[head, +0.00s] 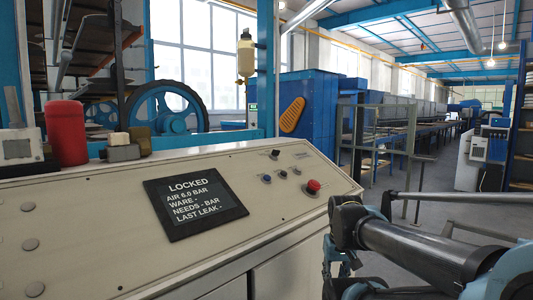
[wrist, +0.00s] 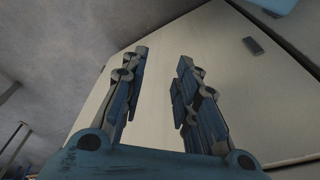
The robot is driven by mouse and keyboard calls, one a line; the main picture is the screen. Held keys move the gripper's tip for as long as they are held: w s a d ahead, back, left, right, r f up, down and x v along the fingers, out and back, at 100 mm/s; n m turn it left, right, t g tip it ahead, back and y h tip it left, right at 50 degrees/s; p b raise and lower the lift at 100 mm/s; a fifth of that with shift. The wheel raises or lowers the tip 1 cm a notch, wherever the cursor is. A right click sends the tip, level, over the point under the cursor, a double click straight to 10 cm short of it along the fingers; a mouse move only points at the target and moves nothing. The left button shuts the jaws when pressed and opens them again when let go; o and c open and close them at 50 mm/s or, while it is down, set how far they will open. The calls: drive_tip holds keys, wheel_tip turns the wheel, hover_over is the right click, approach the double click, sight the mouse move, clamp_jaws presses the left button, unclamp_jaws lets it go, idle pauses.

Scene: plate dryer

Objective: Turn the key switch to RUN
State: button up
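The sloped beige control panel (head: 105,205) has a small cluster of controls at its right end. A small dark knob (head: 275,154) at the top of the cluster may be the key switch; it is too small to read its position or label. A dark display (head: 195,207) on the panel reads LOCKED, AIR 6.0 BAR. In the wrist view my gripper (wrist: 162,57) is open, with nothing between its two blue-grey fingers. It faces a pale flat surface, apparently the cabinet front (wrist: 165,85). In the head view my arm stands right of the panel, below the controls.
A red push button (head: 313,187) and small blue buttons (head: 266,178) sit close to the knob. A red cylinder (head: 67,132) and a yellowish object (head: 140,141) stand on the panel's back ledge. The floor right of the panel is open, with a frame (head: 413,165) beyond.

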drive_tip(key=shift+d, duration=0.2)
wheel_tip(320, 180, up, 46)
drive_tip(key=n+t+h, duration=0.4)
drive_tip(key=n, duration=1.5)
hover_over(276, 150)
drive_tip(key=s+a, duration=0.5)
drive_tip(key=s, duration=0.3)
drive_tip(key=x, duration=1.7)
drive_tip(key=shift+a+f, duration=0.15)
drive_tip(key=shift+a, duration=0.05)
drive_tip(key=shift+c, duration=0.3)
clamp_jaws()
